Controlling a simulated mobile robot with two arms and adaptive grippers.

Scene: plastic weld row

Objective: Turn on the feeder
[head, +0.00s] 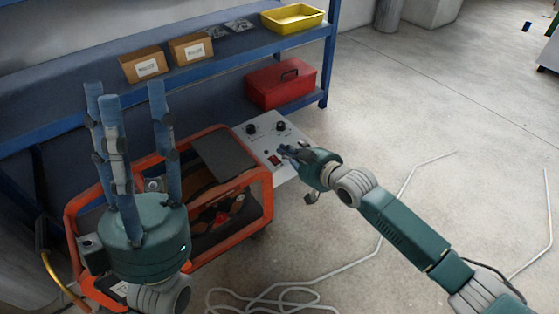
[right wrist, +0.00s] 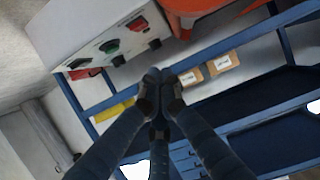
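The feeder is a white control box (head: 254,140) beside an orange-framed machine (head: 150,168). Its face carries two dark knobs (head: 252,128) and a small red switch (head: 274,159). In the right wrist view the white face (right wrist: 85,25) shows the red switch (right wrist: 137,23) and a round green piece (right wrist: 110,46). My right gripper (head: 284,150) is over the box's right part, close to the switch; contact cannot be told. In the right wrist view its fingers (right wrist: 160,77) meet at the tips with nothing between. My left gripper (head: 122,92) is open and empty in front of the orange frame.
Behind stands a blue shelf (head: 225,62) with two cardboard boxes (head: 143,65), a yellow tray (head: 291,17) and a red toolbox (head: 281,84). A pale cable (head: 350,265) lies on the floor. The floor at right is mostly clear.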

